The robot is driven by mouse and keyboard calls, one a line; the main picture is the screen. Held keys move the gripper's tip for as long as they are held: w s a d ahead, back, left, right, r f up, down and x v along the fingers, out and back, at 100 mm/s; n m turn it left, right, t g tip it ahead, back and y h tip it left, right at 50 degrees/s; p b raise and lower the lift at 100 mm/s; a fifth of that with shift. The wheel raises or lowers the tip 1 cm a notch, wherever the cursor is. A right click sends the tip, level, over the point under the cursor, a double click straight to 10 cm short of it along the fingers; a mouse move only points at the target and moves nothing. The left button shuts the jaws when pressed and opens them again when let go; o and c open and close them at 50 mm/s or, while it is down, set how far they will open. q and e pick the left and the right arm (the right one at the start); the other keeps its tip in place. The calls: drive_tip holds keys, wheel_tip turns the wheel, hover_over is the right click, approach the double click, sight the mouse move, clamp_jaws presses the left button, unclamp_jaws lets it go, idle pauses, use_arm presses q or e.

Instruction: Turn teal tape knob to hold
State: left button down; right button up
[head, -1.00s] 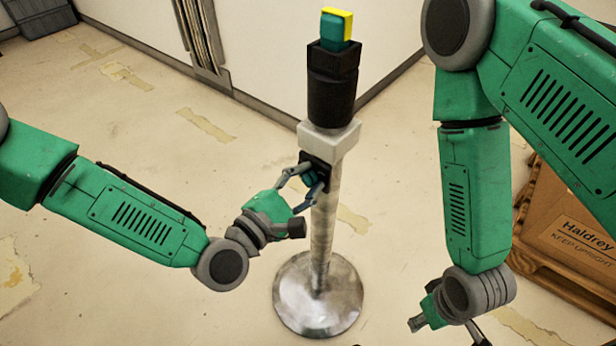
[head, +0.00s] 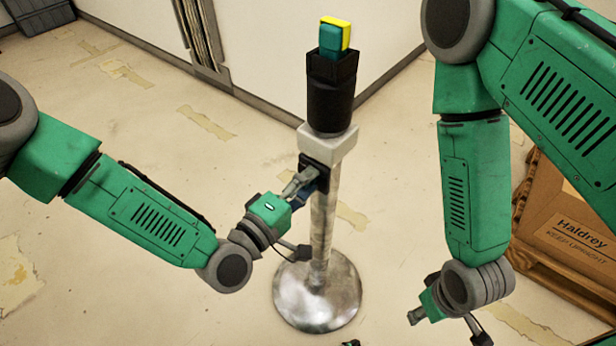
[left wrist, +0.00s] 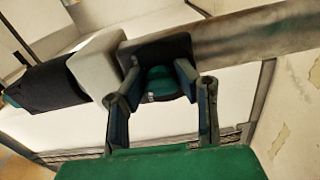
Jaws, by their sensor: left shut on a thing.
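The teal knob (left wrist: 162,82) sits on a black plate (left wrist: 158,50) on the side of the metal post. It shows in the left wrist view between the two fingers of my left gripper (left wrist: 160,92), which is shut on it. In the head view my left gripper (head: 306,184) reaches the plate (head: 315,168) from the left and its fingers hide the knob. The knob's markings are too small to read. My right gripper (head: 447,327) hangs low at the right, away from the post, and its fingers are partly cut off by the frame.
The post (head: 323,235) stands on a round metal base (head: 345,300). Above the plate are a white block (head: 330,143) and a black holder (head: 332,100) with a teal and yellow piece (head: 333,38) on top. A brown crate (head: 565,235) stands at the right. The floor at left is clear.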

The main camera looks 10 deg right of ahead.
use_arm(q)
drive_tip(key=m, duration=0.2)
drive_tip(key=m+p, duration=0.1)
drive_tip(key=m, duration=0.1)
drive_tip(key=shift+s+f+m, duration=0.2)
drive_tip(key=shift+f+m, duration=0.1)
drive_tip(key=shift+f, duration=0.05)
drive_tip(key=shift+f+m+p, duration=0.2)
drive_tip(key=shift+m+p, duration=0.4)
drive_tip(key=shift+m, duration=1.3)
drive_tip(key=shift+a, duration=0.1)
drive_tip(key=c, duration=1.2)
unclamp_jaws()
drive_tip(key=shift+w+r, duration=0.1)
drive_tip(key=shift+w, duration=0.05)
drive_tip(key=shift+a+r, duration=0.1)
drive_tip(key=v, duration=1.1)
drive_tip(key=shift+s+a, duration=0.3)
